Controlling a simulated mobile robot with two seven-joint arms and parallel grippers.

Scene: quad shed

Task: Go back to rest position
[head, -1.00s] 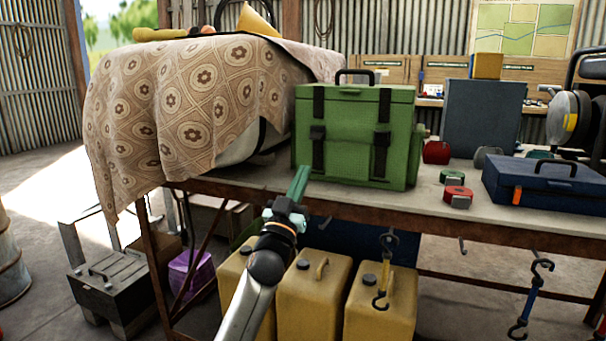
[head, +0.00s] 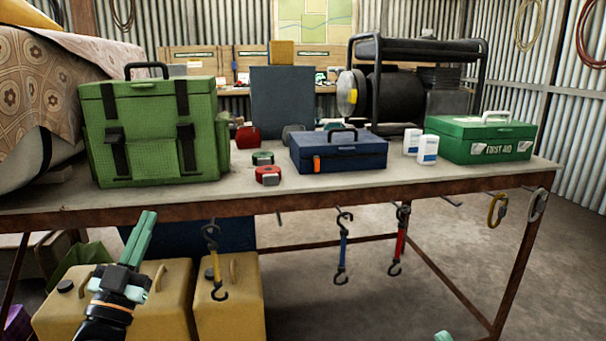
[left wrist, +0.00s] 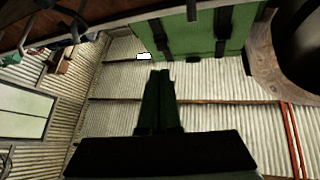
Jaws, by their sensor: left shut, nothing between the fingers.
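My left gripper (head: 148,216) is in the lower left of the head view, in front of the table and below the green bag. Its teal fingers are together, point up and hold nothing. In the left wrist view the two fingers (left wrist: 160,95) lie side by side, with the green bag (left wrist: 200,32) beyond them at the top. A small teal tip at the bottom edge of the head view looks like part of my right gripper (head: 443,337); the rest is out of frame.
The table (head: 380,180) carries the green bag (head: 155,130), a blue case (head: 338,153), a first aid box (head: 487,138) and a generator (head: 410,90). Hooked straps (head: 343,250) hang from its front edge. Yellow jerrycans (head: 170,305) stand below, near my left gripper. Floor at lower right is clear.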

